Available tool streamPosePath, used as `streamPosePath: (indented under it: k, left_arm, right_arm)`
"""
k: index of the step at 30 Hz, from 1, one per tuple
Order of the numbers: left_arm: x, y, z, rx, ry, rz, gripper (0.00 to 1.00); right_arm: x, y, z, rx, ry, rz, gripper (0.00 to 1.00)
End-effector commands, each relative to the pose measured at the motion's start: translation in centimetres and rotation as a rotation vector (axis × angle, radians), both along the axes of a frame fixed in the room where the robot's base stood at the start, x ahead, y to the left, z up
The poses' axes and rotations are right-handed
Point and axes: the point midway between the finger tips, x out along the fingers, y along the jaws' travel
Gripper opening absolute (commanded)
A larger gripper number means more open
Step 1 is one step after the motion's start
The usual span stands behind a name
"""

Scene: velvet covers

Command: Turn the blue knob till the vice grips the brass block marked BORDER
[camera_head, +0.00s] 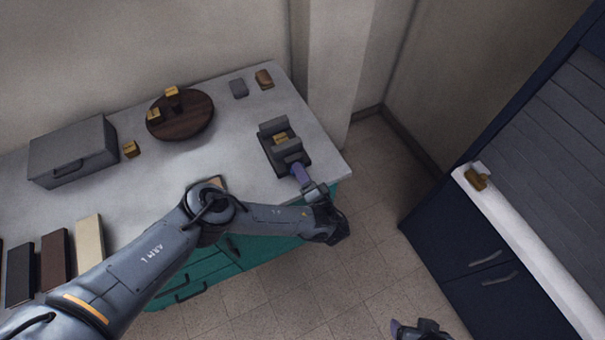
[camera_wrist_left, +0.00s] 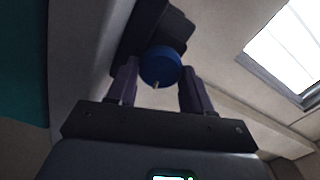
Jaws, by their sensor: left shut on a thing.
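The dark grey vice (camera_head: 285,157) stands near the right end of the counter. A small brass block (camera_head: 281,138) sits between its jaws; its marking is too small to read, and I cannot tell whether both jaws touch it. My left gripper (camera_head: 302,174) reaches the vice's front end and hides the knob in the head view. In the left wrist view the blue knob (camera_wrist_left: 160,67) lies between the fingers, and the gripper is shut on it. My right gripper (camera_head: 420,328) shows only in part at the bottom edge, apart from everything; its opening is unclear.
A round wooden stand (camera_head: 190,127) holds brass blocks; another brass block (camera_head: 130,149) lies beside a grey box (camera_head: 72,153). Grey and brown pieces (camera_head: 264,79) lie behind the vice. Dark and cream slabs (camera_head: 89,243) are at left. A white ledge (camera_head: 500,222) is at right.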

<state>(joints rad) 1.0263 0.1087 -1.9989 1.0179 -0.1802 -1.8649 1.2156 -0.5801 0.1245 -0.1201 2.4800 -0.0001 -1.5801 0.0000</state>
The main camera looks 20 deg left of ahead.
Motion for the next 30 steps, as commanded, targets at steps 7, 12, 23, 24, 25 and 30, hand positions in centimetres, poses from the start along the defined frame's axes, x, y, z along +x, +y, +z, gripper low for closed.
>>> streamPosePath:
  k: [7, 12, 23, 24, 25, 30]
  left_arm:
    - [0.0, 0.0, 0.0, -0.001, -0.001, 0.0, 0.72]
    - [0.0, 0.0, 0.0, -0.001, -0.001, 0.0, 0.76]
    - [-1.1, -1.2, 0.0, -0.003, 0.0, -0.002, 0.76]
    - [-1.4, -1.6, 0.0, -0.004, 0.0, -0.002, 0.76]
    - [-1.8, -2.0, 0.0, -0.003, -0.001, -0.002, 0.76]
    - [-3.9, -4.2, 0.0, -0.004, 0.001, -0.003, 0.76]
  right_arm:
    - [0.0, 0.1, 0.0, 0.007, 0.0, -0.004, 0.76]
    - [0.0, 0.2, 0.0, 0.008, 0.0, -0.006, 0.76]
    - [0.0, 0.2, 0.1, 0.008, 0.0, -0.005, 0.76]
    - [0.0, 0.2, 0.2, 0.008, 0.0, -0.005, 0.76]
    - [0.0, 0.2, 0.2, 0.007, 0.0, -0.005, 0.76]
    - [0.0, 0.1, 0.2, 0.002, 0.0, -0.001, 0.76]
